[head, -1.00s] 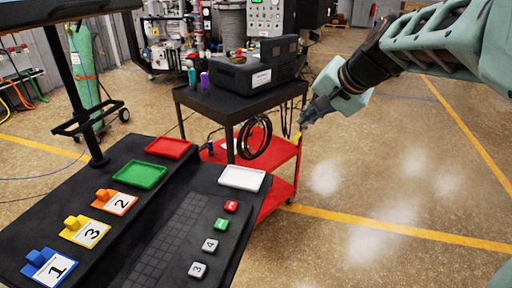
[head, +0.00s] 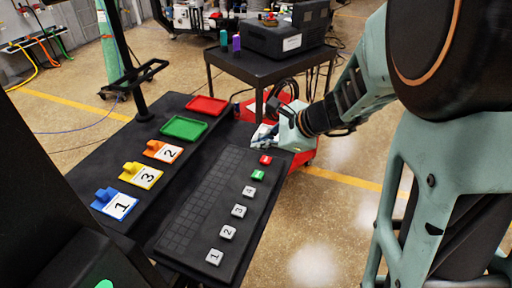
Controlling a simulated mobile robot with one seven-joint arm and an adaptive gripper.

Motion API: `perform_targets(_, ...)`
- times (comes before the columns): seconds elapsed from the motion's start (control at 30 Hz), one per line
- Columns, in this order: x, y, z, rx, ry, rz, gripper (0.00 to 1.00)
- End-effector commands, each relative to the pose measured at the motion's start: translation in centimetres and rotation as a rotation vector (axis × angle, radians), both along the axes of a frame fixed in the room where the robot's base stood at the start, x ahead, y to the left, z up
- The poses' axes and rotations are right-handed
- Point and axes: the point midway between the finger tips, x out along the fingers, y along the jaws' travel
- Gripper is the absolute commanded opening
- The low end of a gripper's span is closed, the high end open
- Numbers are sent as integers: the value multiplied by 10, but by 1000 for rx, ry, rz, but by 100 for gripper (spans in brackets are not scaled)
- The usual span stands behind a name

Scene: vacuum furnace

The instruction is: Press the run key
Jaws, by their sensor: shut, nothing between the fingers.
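A row of small keys runs along the right side of the black console (head: 185,262). The green key (head: 258,175) lies between the red key (head: 266,160) and the grey key marked 4 (head: 249,193). Lettering on the green and red keys is too small to read, so I cannot tell from the words which is the run key. My gripper (head: 267,142) is shut and empty.
Grey keys 3 (head: 239,211), 2 (head: 228,232) and 1 (head: 215,257) continue toward me. Left are green (head: 184,128) and red (head: 207,105) trays and blocks on numbered cards. A black post (head: 128,60) rises at the left. A black-topped cart (head: 262,68) stands behind.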

Motion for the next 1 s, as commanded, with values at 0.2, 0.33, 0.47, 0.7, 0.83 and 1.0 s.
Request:
perform_targets(0.2, 0, 0, -1, -1, -2, 2, 0)
perform_targets(0.33, 0, 0, -8, -2, -1, 3, 0)
perform_targets(0.47, 0, 0, -21, -3, -1, 5, 0)
perform_targets(0.7, 0, 0, -54, -2, -1, 4, 0)
perform_targets(0.83, 0, 0, -72, -2, -2, 4, 0)
perform_targets(1.0, 0, 0, -85, -2, -3, 3, 0)
